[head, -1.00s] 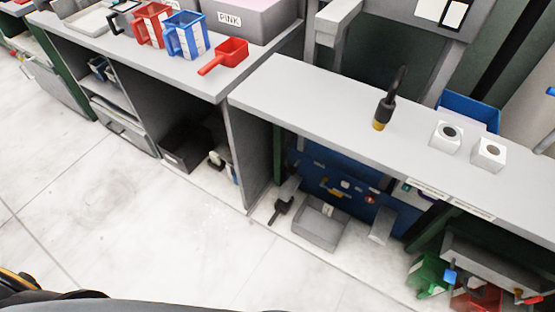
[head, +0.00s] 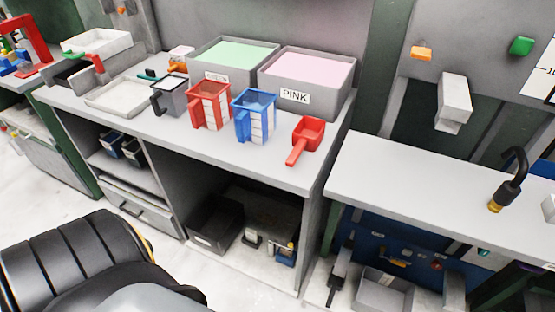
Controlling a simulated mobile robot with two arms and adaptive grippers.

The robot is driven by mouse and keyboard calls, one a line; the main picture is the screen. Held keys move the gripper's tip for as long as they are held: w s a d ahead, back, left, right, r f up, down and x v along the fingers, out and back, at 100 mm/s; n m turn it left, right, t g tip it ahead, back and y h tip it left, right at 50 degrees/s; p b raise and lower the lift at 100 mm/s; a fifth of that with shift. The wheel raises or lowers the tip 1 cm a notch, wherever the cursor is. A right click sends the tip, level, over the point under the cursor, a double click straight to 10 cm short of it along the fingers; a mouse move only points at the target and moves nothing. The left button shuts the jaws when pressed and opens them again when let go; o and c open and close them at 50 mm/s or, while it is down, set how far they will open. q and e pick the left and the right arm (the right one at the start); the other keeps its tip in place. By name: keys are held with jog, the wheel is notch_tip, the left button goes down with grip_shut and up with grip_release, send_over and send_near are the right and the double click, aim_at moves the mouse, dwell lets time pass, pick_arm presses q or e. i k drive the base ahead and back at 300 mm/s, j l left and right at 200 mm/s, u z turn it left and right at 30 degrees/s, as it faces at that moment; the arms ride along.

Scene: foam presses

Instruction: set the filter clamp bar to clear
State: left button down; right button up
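I cannot tell for sure which part is the filter clamp bar. Under the right-hand bench, a blue panel (head: 390,247) carries several small fittings, too small to make out. A dark handle (head: 335,288) hangs at the left of that panel, beside a grey open bin (head: 383,292) on the floor. Neither of my grippers shows in the head view.
The left bench (head: 240,160) holds a green-filled bin (head: 232,56), a bin labelled PINK (head: 305,78), a red jug (head: 209,108), a blue jug (head: 254,118) and a red scoop (head: 305,138). A black hose nozzle (head: 507,182) stands on the right bench (head: 420,190).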

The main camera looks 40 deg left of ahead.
aim_at(290, 246)
jog(key=k+j, duration=0.1)
jog(key=j, duration=0.35)
jog(key=k+j, duration=0.1)
jog(key=j, duration=0.35)
jog(key=k+j, duration=0.1)
jog(key=j, duration=0.3)
